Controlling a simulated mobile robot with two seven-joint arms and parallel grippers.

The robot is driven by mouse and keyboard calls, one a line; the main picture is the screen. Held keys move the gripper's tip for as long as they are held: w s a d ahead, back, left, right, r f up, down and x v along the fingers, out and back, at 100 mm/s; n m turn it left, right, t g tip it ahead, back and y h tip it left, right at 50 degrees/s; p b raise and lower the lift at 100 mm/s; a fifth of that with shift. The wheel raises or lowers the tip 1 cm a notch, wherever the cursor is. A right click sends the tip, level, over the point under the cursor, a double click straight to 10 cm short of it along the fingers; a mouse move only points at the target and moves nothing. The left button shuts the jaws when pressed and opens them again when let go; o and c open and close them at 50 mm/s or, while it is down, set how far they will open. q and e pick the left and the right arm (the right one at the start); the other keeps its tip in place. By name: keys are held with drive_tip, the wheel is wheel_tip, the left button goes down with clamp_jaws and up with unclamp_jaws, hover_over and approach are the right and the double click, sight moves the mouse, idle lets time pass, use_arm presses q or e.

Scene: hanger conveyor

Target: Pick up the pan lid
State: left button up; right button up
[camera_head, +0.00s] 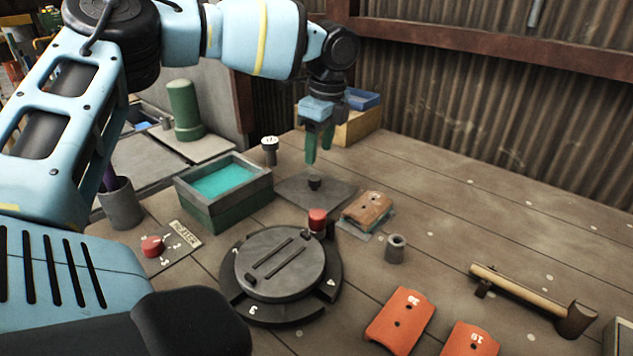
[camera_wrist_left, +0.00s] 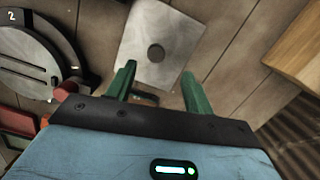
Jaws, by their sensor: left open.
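The pan lid appears to be the flat grey square plate (camera_head: 335,197) with a small dark round knob (camera_head: 315,183), lying on the wooden table. In the left wrist view the plate (camera_wrist_left: 180,32) shows ahead of the fingers, its knob (camera_wrist_left: 155,54) roughly in line with the gap between them. My left gripper (camera_head: 319,152) points down above the far side of the plate, apart from it. Its green fingers (camera_wrist_left: 159,72) are spread with nothing between them. My right gripper is not in view.
A teal-filled tray (camera_head: 258,176) stands left of the plate. A round dark device (camera_head: 236,292) with a red knob (camera_head: 318,219) sits in front. A brown block (camera_head: 376,199) lies close on the right, near a grey cylinder (camera_head: 396,250). A wooden box (camera_head: 357,128) stands behind.

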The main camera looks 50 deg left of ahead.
sight(315, 177)
use_arm(q)
drive_tip(key=shift+a+f, duration=0.15)
drive_tip(key=shift+f, duration=0.7)
drive_tip(key=shift+s+a+f, duration=0.1)
drive_tip(key=shift+s+f, duration=0.1)
drive_tip(key=shift+f, duration=1.1)
drive_tip(key=shift+s+f, duration=0.2)
drive_tip(key=shift+f, duration=1.05)
drive_tip(key=shift+c, duration=0.2)
drive_tip(key=c, duration=1)
